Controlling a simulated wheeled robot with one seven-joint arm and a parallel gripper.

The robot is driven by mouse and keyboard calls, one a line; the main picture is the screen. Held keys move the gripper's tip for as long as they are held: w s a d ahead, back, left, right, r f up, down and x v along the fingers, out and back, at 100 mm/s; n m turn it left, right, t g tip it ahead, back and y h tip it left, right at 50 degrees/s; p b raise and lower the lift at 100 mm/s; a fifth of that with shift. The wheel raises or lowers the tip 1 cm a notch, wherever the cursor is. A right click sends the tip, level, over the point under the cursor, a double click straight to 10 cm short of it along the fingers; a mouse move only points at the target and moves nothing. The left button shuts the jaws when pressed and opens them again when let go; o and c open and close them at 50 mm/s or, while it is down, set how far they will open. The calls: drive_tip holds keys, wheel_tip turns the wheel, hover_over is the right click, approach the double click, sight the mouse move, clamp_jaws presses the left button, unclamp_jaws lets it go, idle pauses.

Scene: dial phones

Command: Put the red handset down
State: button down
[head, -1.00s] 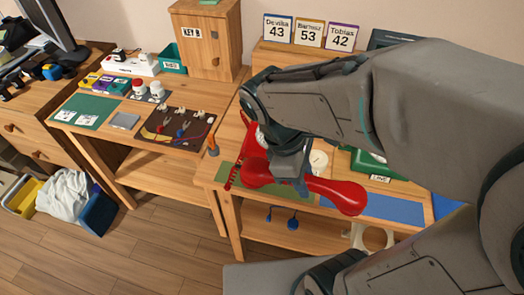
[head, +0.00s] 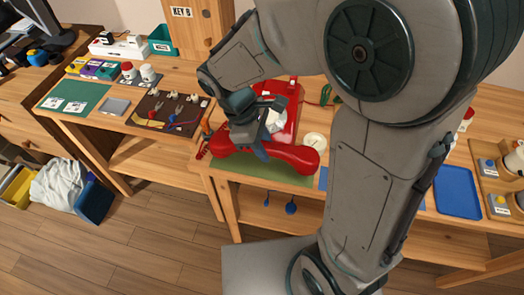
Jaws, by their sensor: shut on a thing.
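The red handset (head: 293,156) is held level in my gripper (head: 262,150), which is shut around its middle. The handset is just in front of the red dial phone (head: 289,127), above or close to the green mat (head: 262,174). I cannot tell whether it touches anything below. The phone's white dial (head: 275,121) shows behind my gripper. My gripper and wrist hide part of the phone and the handset's middle. A red coiled cord (head: 202,147) shows at the left.
A round cream dish (head: 315,141) stands right of the phone. My arm covers much of the table's right side. A blue tray (head: 457,192) lies farther right. A board with tools and wires (head: 168,112) is on the left table.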

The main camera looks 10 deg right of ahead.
drive_tip(key=shift+w+a+f, duration=0.15)
drive_tip(key=shift+w+f, duration=0.05)
drive_tip(key=shift+f, duration=0.15)
drive_tip(key=shift+f+b, duration=0.3)
drive_tip(key=shift+f, duration=1.5)
drive_tip(key=shift+f, duration=0.1)
drive_tip(key=shift+f, duration=0.15)
drive_tip(key=c, duration=1.1)
unclamp_jaws()
